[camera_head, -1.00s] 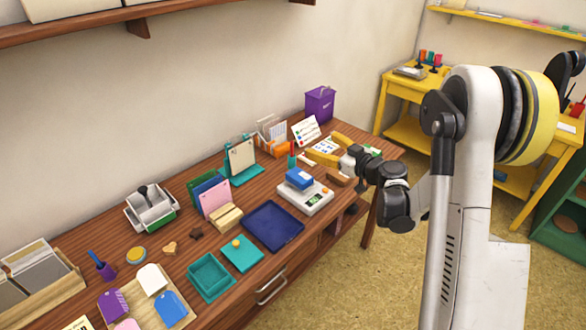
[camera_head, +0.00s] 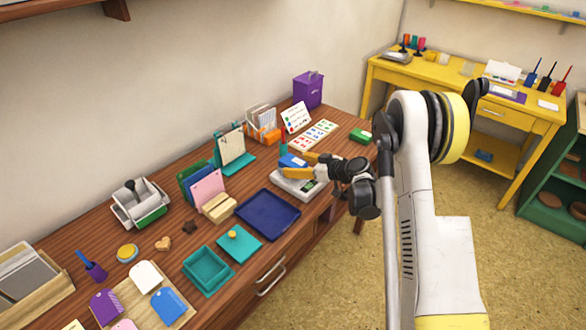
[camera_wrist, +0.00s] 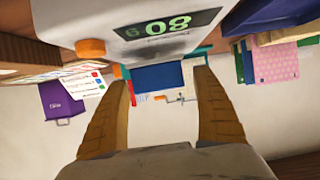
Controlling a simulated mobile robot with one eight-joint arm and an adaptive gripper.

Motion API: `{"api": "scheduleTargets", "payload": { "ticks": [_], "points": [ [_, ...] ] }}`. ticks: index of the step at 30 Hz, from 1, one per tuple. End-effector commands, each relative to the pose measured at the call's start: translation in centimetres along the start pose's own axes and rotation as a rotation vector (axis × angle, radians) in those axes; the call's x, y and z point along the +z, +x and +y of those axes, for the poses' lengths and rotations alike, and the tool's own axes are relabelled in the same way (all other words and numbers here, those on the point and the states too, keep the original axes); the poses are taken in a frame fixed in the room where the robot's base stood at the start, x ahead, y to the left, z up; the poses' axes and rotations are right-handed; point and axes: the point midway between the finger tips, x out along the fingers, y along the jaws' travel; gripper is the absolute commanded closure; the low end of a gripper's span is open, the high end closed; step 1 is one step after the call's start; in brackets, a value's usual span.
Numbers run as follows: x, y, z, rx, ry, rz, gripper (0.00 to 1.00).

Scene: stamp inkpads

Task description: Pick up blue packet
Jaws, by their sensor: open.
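The blue packet (camera_head: 291,160) rests on the white scale (camera_head: 299,190) toward the right end of the wooden table. My gripper (camera_head: 285,165) is open, with its yellow fingers reaching in from the right at the packet. In the wrist view the blue packet (camera_wrist: 157,76) shows between the two spread fingertips (camera_wrist: 160,82), beyond the scale (camera_wrist: 110,20), with its lit display. That view is turned upside down. I cannot tell whether either finger touches the packet; the fingers hide part of it in the head view.
A dark blue tray (camera_head: 268,215) lies left of the scale. A teal clipboard stand (camera_head: 229,150) and an orange holder (camera_head: 262,130) stand behind. A purple bin (camera_head: 308,90) stands at the back.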

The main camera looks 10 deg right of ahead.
Motion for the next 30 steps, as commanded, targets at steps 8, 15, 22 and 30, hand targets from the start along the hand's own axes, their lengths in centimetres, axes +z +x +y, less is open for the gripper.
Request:
{"api": "scheduleTargets", "payload": {
  "ticks": [8,15,22,30],
  "points": [
    [0.0,2.2,0.0,0.001,0.000,0.000,0.22],
    [0.0,2.1,0.0,0.000,0.000,0.000,0.71],
    [0.0,2.1,0.0,0.000,0.000,0.000,0.86],
    [-0.8,1.8,0.0,0.000,0.000,0.000,0.86]
  ]
}}
